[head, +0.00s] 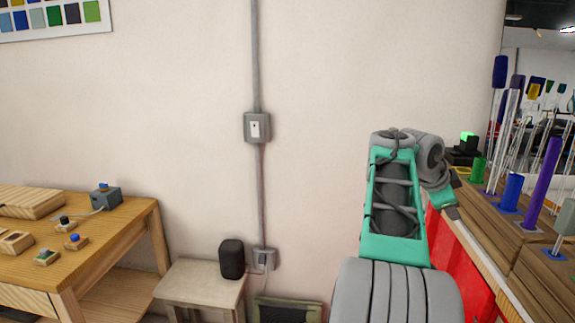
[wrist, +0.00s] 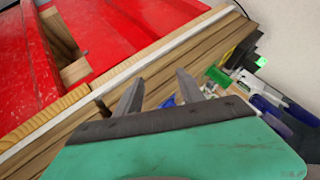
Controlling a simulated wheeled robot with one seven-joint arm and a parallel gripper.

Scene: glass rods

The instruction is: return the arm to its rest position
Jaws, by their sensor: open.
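My arm shows in the head view in grey and green, rising at the right of centre in front of the wall. My gripper (head: 453,205) is at its end, just left of the wooden rod rack. In the wrist view the two grey fingers of my gripper (wrist: 158,92) stand apart with nothing held between them. Beyond them lie the rack edge and several coloured rods, partly hidden by the fingers and the green housing.
A wooden rack (head: 513,237) with upright glass rods, among them a purple rod (head: 543,183), stands at the right beside red panels (head: 462,262). A wooden table (head: 115,235) and a stool (head: 199,278) with a black speaker (head: 232,259) stand at the left.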

